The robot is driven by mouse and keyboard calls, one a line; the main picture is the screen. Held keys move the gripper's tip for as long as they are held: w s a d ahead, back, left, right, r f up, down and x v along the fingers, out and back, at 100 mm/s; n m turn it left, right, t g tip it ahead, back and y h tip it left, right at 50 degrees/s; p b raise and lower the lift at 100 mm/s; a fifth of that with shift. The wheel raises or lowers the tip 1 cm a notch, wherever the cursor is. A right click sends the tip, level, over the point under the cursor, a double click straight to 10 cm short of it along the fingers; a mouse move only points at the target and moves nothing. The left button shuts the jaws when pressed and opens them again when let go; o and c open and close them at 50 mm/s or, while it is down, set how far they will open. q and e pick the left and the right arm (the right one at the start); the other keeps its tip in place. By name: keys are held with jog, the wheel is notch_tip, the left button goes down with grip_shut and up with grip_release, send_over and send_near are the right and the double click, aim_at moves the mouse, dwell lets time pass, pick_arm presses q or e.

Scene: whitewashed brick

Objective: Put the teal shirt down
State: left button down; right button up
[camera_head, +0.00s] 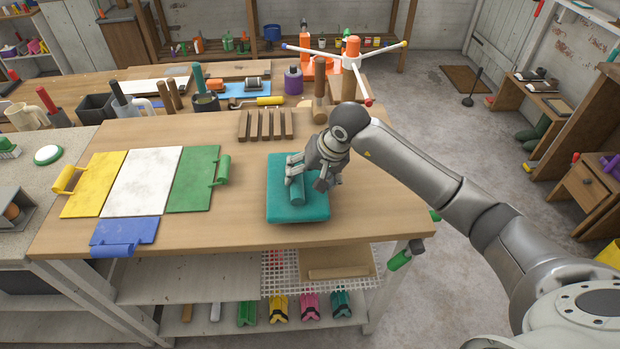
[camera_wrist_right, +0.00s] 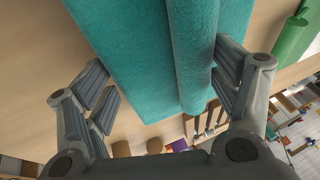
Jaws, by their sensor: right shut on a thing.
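The teal shirt (camera_head: 300,211) is a folded, thick square pad with a raised roll along its middle, at the right part of the wooden table (camera_head: 240,235). It lies flat on or barely above the tabletop; I cannot tell which. In the right wrist view, the teal shirt (camera_wrist_right: 130,55) fills the upper middle, with the fingers (camera_wrist_right: 165,95) on either side. The arm and gripper hide part of the shirt's far right side. My left gripper is not in view.
A folding board with yellow, white (camera_head: 142,182), green (camera_head: 194,180) and blue (camera_head: 125,231) panels lies left of the shirt. A slatted wooden rack (camera_head: 265,125) and a mallet (camera_head: 320,100) stand behind. Bare tabletop lies in front and between board and shirt.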

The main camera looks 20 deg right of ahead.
jog(key=shift+f+p, duration=0.35)
jog(key=shift+f, duration=0.45)
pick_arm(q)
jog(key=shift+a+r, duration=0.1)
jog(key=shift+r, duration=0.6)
pick_arm(e)
jog(key=shift+a+f, duration=0.1)
jog(key=shift+f, duration=0.1)
jog(key=o, duration=1.3)
jog(key=shift+f, duration=0.1)
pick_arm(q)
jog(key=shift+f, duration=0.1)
pick_arm(e)
jog(key=shift+o, duration=0.2)
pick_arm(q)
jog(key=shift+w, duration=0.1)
pick_arm(e)
jog(key=b+v, duration=0.2)
jog(key=v, duration=0.8)
jog(key=shift+s+r, duration=0.15)
jog(key=shift+r, duration=0.15)
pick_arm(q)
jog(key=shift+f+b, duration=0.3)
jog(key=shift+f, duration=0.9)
pick_arm(e)
jog(key=shift+v, duration=0.8)
